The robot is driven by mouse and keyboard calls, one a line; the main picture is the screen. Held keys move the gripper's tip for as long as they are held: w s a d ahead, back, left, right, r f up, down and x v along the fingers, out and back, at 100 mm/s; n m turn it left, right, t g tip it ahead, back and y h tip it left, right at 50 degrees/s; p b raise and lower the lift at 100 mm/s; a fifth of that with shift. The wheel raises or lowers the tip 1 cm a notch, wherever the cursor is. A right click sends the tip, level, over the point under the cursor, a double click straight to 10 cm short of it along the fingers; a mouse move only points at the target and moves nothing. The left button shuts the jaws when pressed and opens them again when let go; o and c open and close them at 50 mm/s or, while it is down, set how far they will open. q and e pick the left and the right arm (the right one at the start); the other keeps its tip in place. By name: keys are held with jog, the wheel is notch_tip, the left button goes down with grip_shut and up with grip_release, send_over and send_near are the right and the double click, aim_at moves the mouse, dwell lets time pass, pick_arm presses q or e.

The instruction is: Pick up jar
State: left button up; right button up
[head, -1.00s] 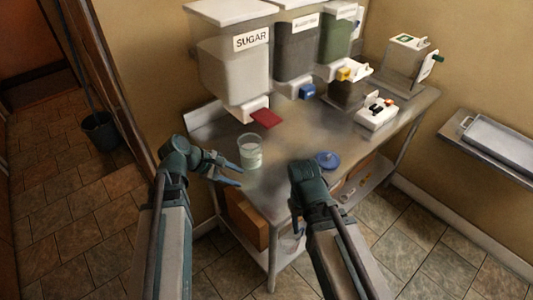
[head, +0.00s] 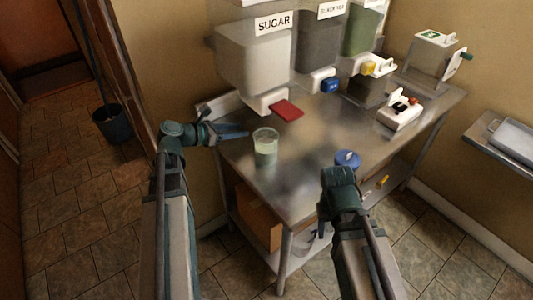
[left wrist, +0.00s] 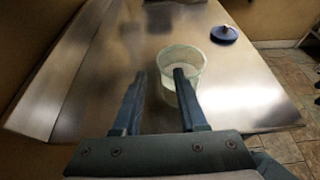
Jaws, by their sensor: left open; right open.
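The jar (head: 265,150) is a clear, open glass with pale contents, upright on the metal table. It also shows in the left wrist view (left wrist: 186,58). My left gripper (head: 246,134) is open and empty, just left of the jar in the head view. In the left wrist view its fingers (left wrist: 159,74) point towards the jar, and the right finger overlaps the jar's near side. I cannot tell whether it touches. A blue round lid (head: 347,158) lies on the table to the right. My right gripper (head: 322,228) hangs near the table's front edge, mostly hidden by its wrist.
A sugar dispenser (head: 252,65) and other wall bins hang above the table (head: 305,150). A red flap (head: 286,110) juts out behind the jar. A white device (head: 400,114) stands at the back right. The table between jar and lid is clear.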

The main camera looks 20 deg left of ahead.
aim_at(262, 130)
pick_arm(q)
jog(key=shift+b+x, duration=0.4)
jog(key=shift+x, duration=1.25)
jog(key=shift+f, duration=0.15)
jog(key=b+x, duration=0.1)
jog(key=x, duration=0.1)
jog(key=f+b+x, duration=0.1)
jog(key=b+x, duration=0.1)
jog(key=x, duration=0.1)
jog(key=shift+a, duration=0.1)
jog(key=shift+s+r, duration=0.1)
grip_shut()
jog(key=shift+s, duration=0.1)
